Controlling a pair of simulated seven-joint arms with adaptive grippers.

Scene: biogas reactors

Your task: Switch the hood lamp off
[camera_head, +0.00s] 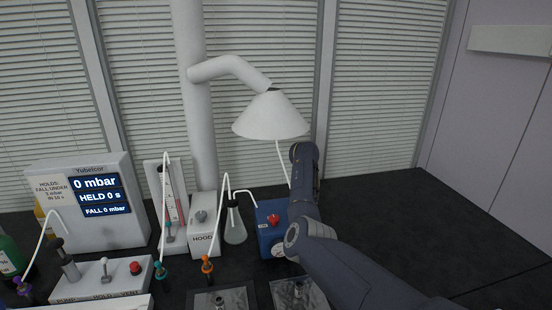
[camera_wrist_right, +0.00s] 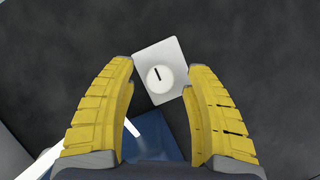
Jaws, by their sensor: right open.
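The hood (camera_head: 270,115) is a white cone on a bent white pipe; whether its lamp is lit I cannot tell. A white box lettered HOOD (camera_head: 204,238) with a grey knob stands at the pipe's foot. In the right wrist view, a white square box (camera_wrist_right: 171,54) has a round white knob (camera_wrist_right: 159,79) with a black mark. I cannot tell if it is the HOOD box. My right gripper (camera_wrist_right: 158,70) is open and empty, its yellow fingers either side of the knob, apparently apart from it. My right arm hides its fingers in the head view. My left gripper is not in view.
A blue box (camera_head: 267,219) with a red knob stands beside my right arm. A flask (camera_head: 235,228), tubing and a display unit (camera_head: 92,205) stand to the left. A valve panel (camera_head: 103,277) is in front.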

